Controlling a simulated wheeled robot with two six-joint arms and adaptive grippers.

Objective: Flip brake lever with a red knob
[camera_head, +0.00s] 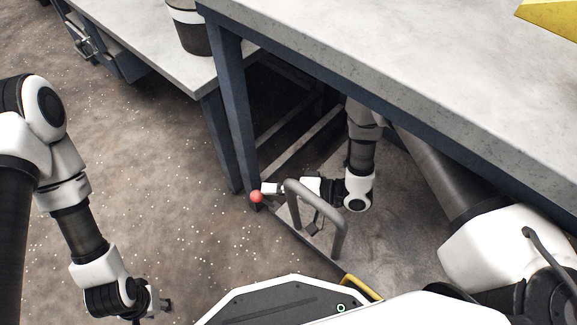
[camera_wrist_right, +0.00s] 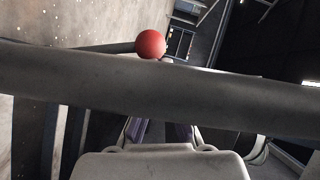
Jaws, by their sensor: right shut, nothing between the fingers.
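The red knob (camera_head: 257,197) shows under the near edge of the large table, close to its blue leg. My right gripper (camera_head: 270,188) is beside the knob, shut with nothing between its fingers; I cannot tell whether it touches the knob. In the right wrist view the red knob (camera_wrist_right: 150,44) sits at the end of a dark lever rod (camera_wrist_right: 105,47). A thick grey bar there hides the tips of my right gripper. My left gripper (camera_head: 162,303) hangs low at the left, far from the knob; its finger opening is unclear.
A bent grey tubular handle (camera_head: 318,212) stands just in front of my right gripper, and as a grey bar (camera_wrist_right: 160,92) it crosses the wrist view. The grey table (camera_head: 400,60) overhangs my right arm. Open floor (camera_head: 180,210) lies to the left.

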